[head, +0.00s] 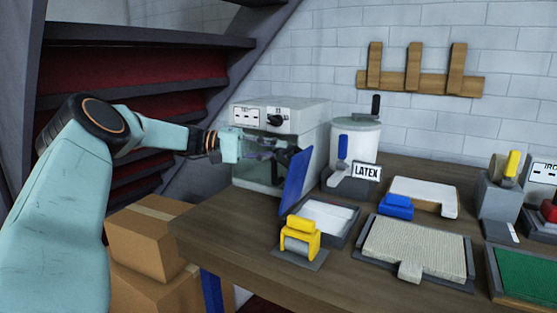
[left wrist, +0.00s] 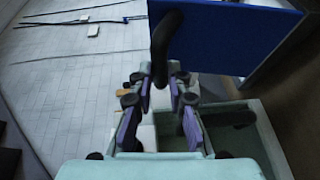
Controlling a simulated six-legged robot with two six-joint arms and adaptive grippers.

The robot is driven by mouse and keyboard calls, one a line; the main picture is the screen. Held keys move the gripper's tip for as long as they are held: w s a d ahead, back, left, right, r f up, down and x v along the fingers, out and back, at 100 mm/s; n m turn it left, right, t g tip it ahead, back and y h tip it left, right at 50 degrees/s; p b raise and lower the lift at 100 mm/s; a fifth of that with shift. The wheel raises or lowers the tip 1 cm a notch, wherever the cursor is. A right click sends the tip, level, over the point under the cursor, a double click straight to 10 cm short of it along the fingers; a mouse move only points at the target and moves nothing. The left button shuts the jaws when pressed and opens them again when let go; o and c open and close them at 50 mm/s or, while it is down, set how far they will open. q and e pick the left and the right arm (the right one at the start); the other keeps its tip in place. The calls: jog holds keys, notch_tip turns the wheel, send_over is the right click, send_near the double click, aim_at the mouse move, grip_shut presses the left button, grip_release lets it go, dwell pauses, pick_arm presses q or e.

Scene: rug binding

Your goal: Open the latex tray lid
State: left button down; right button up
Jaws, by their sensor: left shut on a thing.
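The blue lid (head: 297,180) stands steeply raised and tilted at the left side of a grey tray with a white inside (head: 345,231). In the left wrist view the lid (left wrist: 230,38) fills the top, with a dark curved handle (left wrist: 161,48) in front of it. My left gripper (head: 279,156) reaches in from the left, in front of the grey machine. In the left wrist view its fingers (left wrist: 162,78) are closed around the lower part of the dark handle. The tray's left part is hidden behind the lid and the yellow roller. My right gripper is out of view.
A grey machine (head: 315,140) stands close behind my left gripper. A white pot (head: 358,137) and a LATEX sign (head: 367,171) stand behind the tray. A yellow roller (head: 301,226) stands in front; a blue-handled tool (head: 397,206) and rug (head: 420,245) lie right.

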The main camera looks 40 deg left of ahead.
pick_arm(q)
jog(key=shift+a+f, duration=0.2)
jog(key=shift+a, duration=0.05)
jog(key=shift+s+a, duration=0.1)
jog(key=shift+a, duration=0.05)
jog(key=c, duration=1.5)
grip_release()
jog(key=shift+o, duration=1)
jog(key=shift+f, duration=0.1)
